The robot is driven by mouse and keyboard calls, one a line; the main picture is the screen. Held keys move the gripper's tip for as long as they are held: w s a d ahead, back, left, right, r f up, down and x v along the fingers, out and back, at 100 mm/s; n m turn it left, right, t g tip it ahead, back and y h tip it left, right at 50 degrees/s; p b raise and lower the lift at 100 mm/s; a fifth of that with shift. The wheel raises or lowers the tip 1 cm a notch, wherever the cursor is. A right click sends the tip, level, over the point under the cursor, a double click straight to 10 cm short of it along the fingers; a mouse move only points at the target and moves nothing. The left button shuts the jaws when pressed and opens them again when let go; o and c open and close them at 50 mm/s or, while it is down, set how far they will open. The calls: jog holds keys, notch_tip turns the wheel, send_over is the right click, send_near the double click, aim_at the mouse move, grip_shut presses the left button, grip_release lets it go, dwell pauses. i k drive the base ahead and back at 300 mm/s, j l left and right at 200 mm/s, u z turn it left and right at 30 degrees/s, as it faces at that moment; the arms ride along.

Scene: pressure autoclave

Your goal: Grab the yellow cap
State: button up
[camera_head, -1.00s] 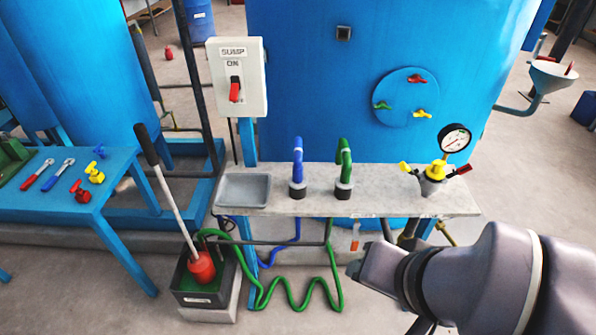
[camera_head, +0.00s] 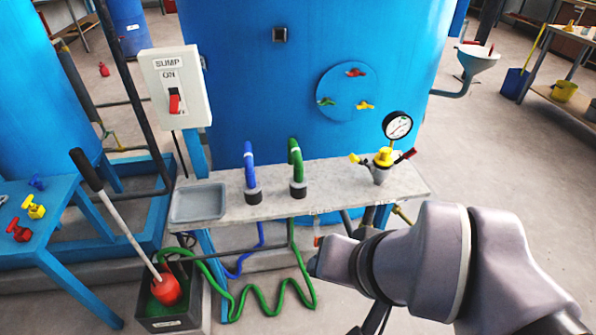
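A yellow cap-like piece (camera_head: 384,157) sits on top of a grey metal fitting (camera_head: 380,175) at the right end of the grey shelf (camera_head: 325,190). The fitting has a yellow handle (camera_head: 358,159) on its left and a red-tipped dark handle (camera_head: 405,156) on its right. A round pressure gauge (camera_head: 397,126) stands just behind the yellow piece. My grey arm reaches in from the lower right, below and in front of the shelf. Its fingers do not show, so I cannot see what they hold.
Blue (camera_head: 250,175) and green (camera_head: 296,170) hose ends stand on the shelf, with a grey tray (camera_head: 198,203) at its left. The blue tank (camera_head: 300,75) rises behind. A switch box (camera_head: 175,88) is at left. Open floor lies right of the shelf.

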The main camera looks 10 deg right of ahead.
aim_at(384, 159)
jog(key=i+l, duration=0.5)
jog(key=l, duration=0.15)
jog(key=i+l, duration=0.45)
jog(key=l, duration=0.15)
